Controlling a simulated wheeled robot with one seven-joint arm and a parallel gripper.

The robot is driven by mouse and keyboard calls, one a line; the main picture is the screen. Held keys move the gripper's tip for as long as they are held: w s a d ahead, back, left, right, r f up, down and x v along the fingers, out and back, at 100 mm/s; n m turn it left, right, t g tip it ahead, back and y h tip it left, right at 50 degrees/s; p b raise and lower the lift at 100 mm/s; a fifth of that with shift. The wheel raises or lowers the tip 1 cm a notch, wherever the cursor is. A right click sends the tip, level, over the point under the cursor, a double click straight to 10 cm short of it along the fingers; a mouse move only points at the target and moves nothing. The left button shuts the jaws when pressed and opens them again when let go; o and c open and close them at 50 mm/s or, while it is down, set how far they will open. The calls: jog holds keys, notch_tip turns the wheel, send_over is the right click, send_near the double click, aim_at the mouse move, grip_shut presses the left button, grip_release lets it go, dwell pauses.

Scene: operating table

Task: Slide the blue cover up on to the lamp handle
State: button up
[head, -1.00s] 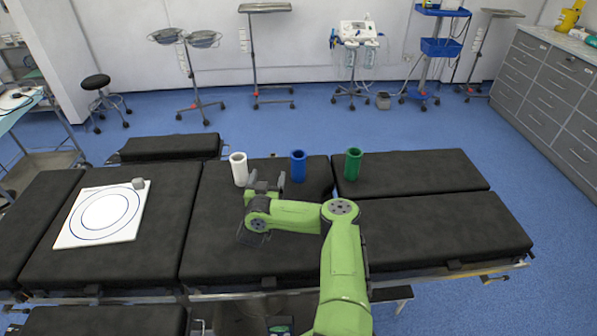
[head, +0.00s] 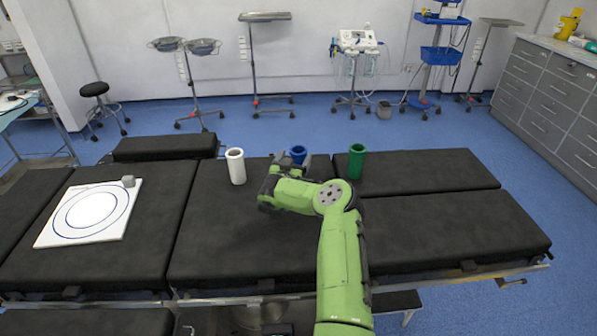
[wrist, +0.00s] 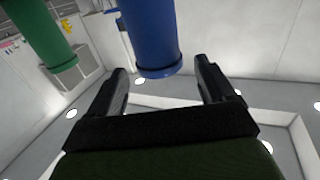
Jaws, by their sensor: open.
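The blue cover (head: 298,153), an upright tube, stands on the black operating table (head: 225,228) between a white tube and a green tube. My gripper partly hides its lower part in the head view. My gripper (head: 284,171) is at the front of the cover, low over the table. In the wrist view, its two dark fingers are apart, and the blue cover (wrist: 153,35) shows ahead, between the fingertip directions. I cannot tell whether they touch it. The lamp handle does not show in either view.
The white tube (head: 235,166) stands to the left and the green tube (head: 356,162) close to the right; the green one also shows in the wrist view (wrist: 45,35). A white board with rings (head: 88,213) and a small grey block (head: 128,181) lie further left.

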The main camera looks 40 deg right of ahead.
jog(key=b+x, duration=0.1)
jog(key=x, duration=0.3)
jog(key=shift+w+d+b, duration=0.2)
jog(key=shift+d+b, duration=0.05)
jog(key=shift+b, duration=0.15)
jog(key=shift+r, duration=0.15)
jog(key=c, duration=1.3)
notch_tip(320, 180, up, 18)
jog(key=p, duration=0.4)
jog(key=shift+c, duration=0.2)
